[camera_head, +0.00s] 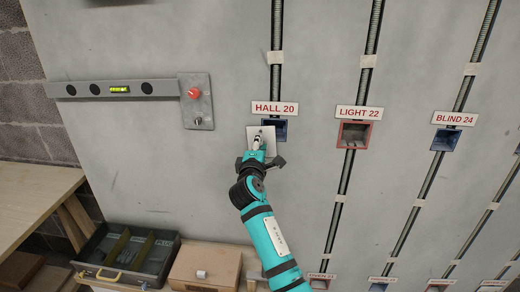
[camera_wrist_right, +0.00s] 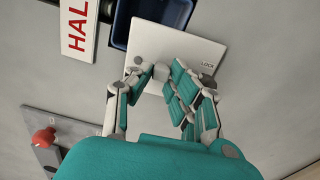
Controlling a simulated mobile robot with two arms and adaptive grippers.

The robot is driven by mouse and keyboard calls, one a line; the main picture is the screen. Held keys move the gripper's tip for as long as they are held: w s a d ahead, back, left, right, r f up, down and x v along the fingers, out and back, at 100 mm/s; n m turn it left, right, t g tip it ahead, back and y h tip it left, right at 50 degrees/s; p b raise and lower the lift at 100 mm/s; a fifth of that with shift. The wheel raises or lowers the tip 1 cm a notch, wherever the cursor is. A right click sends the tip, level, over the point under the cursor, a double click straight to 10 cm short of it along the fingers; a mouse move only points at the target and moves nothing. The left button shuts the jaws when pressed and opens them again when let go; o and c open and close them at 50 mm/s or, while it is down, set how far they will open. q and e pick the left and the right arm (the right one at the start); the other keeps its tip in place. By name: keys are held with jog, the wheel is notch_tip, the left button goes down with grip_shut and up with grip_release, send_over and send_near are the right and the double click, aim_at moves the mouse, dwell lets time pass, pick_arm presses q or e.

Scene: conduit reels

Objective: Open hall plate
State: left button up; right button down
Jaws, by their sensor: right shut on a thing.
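The hall plate is a small white square plate (camera_head: 252,131) below the "HALL 20" label (camera_head: 275,107) in the head view. It sits askew over a blue wall box (camera_head: 282,129), whose right part shows uncovered. In the right wrist view the plate (camera_wrist_right: 180,43) bears the word "LOCK", and the open blue box (camera_wrist_right: 160,10) shows beyond its edge. My right gripper (camera_head: 259,143) is at the plate's front. In the wrist view its fingers (camera_wrist_right: 160,78) are shut on a small grey knob (camera_wrist_right: 161,71) on the plate. My left gripper is not in view.
A panel with a red button (camera_head: 194,93) and a spirit level (camera_head: 118,89) are on the wall at left. Open boxes "LIGHT 22" (camera_head: 353,134) and "BLIND 24" (camera_head: 446,139) are at right. A toolbox (camera_head: 128,252) and carton (camera_head: 206,265) stand below.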

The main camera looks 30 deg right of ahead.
dwell(0.3)
jog(key=c, duration=1.2)
grip_release()
jog(key=shift+w, duration=0.1)
jog(key=shift+c, duration=0.2)
jog(key=v, duration=1.2)
